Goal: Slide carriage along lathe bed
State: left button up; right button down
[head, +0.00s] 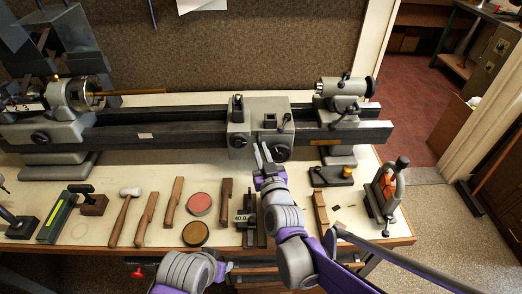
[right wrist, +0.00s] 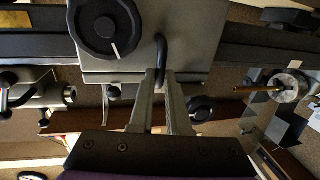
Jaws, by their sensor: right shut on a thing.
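The grey lathe carriage (head: 239,141) sits across the dark lathe bed (head: 182,130), right of the bed's middle. A dark handwheel (head: 281,153) is on its front. My right gripper (head: 263,152) is at the carriage's front face, left of the handwheel. In the right wrist view its two fingers (right wrist: 162,85) are closed around a dark curved carriage handle (right wrist: 161,52). The handwheel (right wrist: 105,25) shows beside it there. Part of my left arm is at the bottom of the head view; its fingers cannot be made out.
The headstock (head: 70,97) stands at the bed's left end, the tailstock (head: 342,90) at its right. The bed is clear between headstock and carriage.

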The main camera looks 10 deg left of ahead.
jog(key=c, duration=0.9)
grip_release()
jog(key=v, duration=1)
jog(key=shift+s+d, duration=0.2)
jog(key=shift+s, duration=0.15)
jog(key=shift+d, duration=0.1)
jog(key=s+d+f+g+h+p, duration=0.1)
jog(key=s+d+g, duration=0.1)
jog(key=d, duration=0.3)
jog(key=s+d+f+m+g+h+p, duration=0.1)
jog(key=d+f+g+h, duration=0.1)
jog(key=d, duration=0.3)
jog(key=s+d+f+m+g+h+p, duration=0.1)
jog(key=s+d, duration=0.1)
jog(key=d, duration=0.3)
jog(key=shift+s+d+f+g+h, duration=0.3)
jog(key=shift+s+d+f+g, duration=0.05)
jog(key=shift+d+f+g, duration=0.05)
jog(key=s+d+f+m+g+h, duration=0.1)
jog(key=s+d, duration=0.2)
jog(key=s+d+f+m+g+h+p, duration=0.1)
jog(key=s+d+g, duration=0.1)
jog(key=s+d, duration=0.2)
jog(key=s+d+f+m+g+h, duration=0.1)
jog(key=s+d, duration=0.2)
jog(key=s, duration=0.1)
jog(key=shift+d+f+g+h+p, duration=0.2)
jog(key=shift+d+g+h+p, duration=0.1)
jog(key=shift+g, duration=0.1)
